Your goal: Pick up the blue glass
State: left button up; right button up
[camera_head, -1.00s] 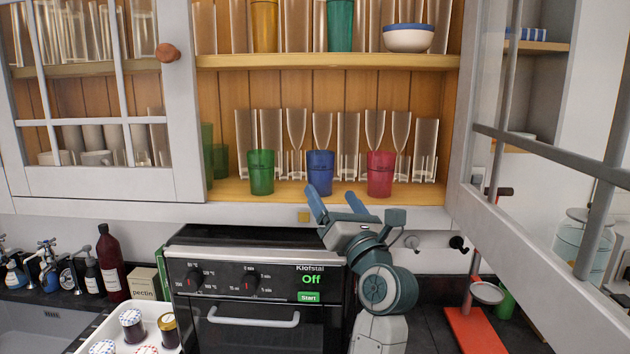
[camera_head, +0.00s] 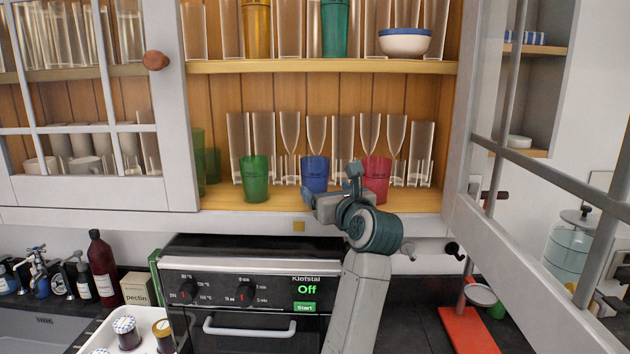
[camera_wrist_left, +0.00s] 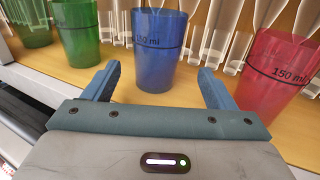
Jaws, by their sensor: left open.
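The blue glass (camera_head: 314,171) stands upright on the lower cabinet shelf, between a green glass (camera_head: 255,180) and a red glass (camera_head: 377,172). My left gripper (camera_head: 331,184) is open at the shelf front, overlapping the lower right of the blue glass in the head view. In the left wrist view the blue glass (camera_wrist_left: 158,45) stands just ahead, between the lines of the two open fingers of the gripper (camera_wrist_left: 159,74). Its base shows, and the fingers do not appear to touch it. My right gripper is not in view.
The red glass (camera_wrist_left: 275,72) is close to the right finger in the wrist view; a green glass (camera_wrist_left: 77,32) is at left. Clear glasses stand behind. An oven (camera_head: 250,290) stands below.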

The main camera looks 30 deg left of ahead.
aim_at(320, 186)
pick_arm(q)
jog(key=p+x, duration=0.1)
jog(key=x, duration=0.1)
jog(key=p+x, duration=0.2)
jog(key=shift+s+a+r, duration=0.15)
jog(key=shift+s, duration=0.15)
jog(key=shift+w+a+f+p, duration=0.25)
jog(key=shift+a+p, duration=0.1)
jog(key=shift+a, duration=0.1)
jog(key=shift+d, duration=0.2)
jog(key=c, duration=1.2)
